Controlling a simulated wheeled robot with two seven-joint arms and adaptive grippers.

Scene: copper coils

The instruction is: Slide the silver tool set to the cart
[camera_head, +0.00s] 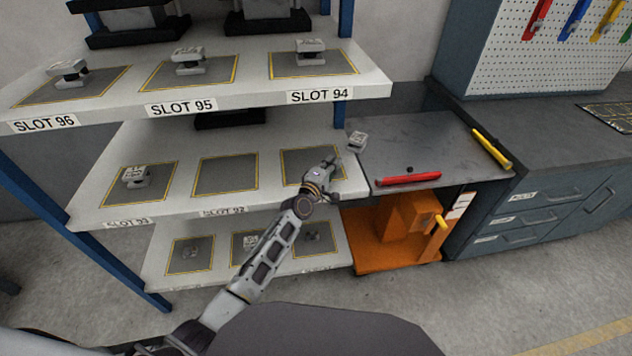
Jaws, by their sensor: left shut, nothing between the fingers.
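The silver tool set (357,141), a small pale block-shaped piece, is at the left edge of the cart's dark grey top (415,143), beside the right end of the middle shelf. I cannot tell whether it rests fully on the cart or partly over the shelf edge. The cart has an orange lower part (370,254). My left gripper (334,164) is shut and empty over the right end of the middle shelf, just left of and nearer than the tool set. I cannot tell whether they touch. My right gripper is not in view.
The shelf rack (200,99) holds several similar silver pieces on yellow-framed mats. The middle of the cart top is mostly clear. A grey workbench (560,135) stands right.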

